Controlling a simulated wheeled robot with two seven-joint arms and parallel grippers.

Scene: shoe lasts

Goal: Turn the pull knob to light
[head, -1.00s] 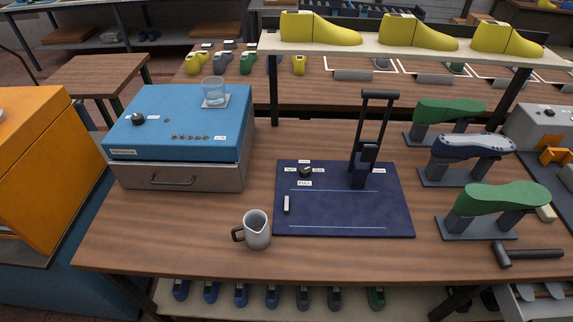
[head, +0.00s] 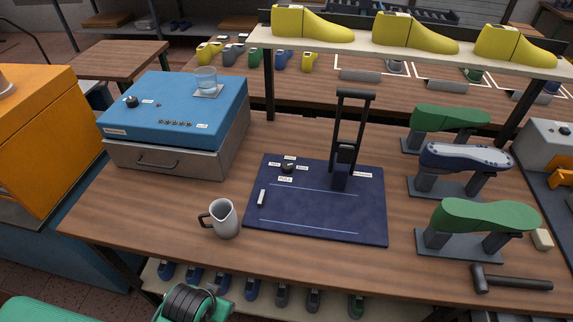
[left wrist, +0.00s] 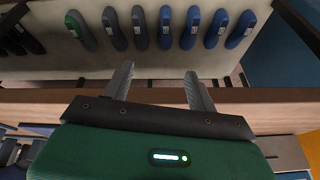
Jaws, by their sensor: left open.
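A small black knob (head: 288,167) with white labels around it sits at the back left of the dark blue board (head: 318,232). The label below it seems to read PULL; the others are too small to read surely. The way the knob points is hard to make out. My left gripper (left wrist: 160,85) shows in the left wrist view, with its two grey fingers apart and nothing between them. It is by the table's front edge, away from the board. In the head view only green and black parts of my left arm show at the bottom left. My right gripper is not in view.
A black upright handle (head: 347,135) rises at the board's back. A blue-topped box (head: 175,110) stands at the left, green and blue lasts (head: 470,215) and a hammer (head: 510,282) at the right. A shelf (head: 400,52) spans the back.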

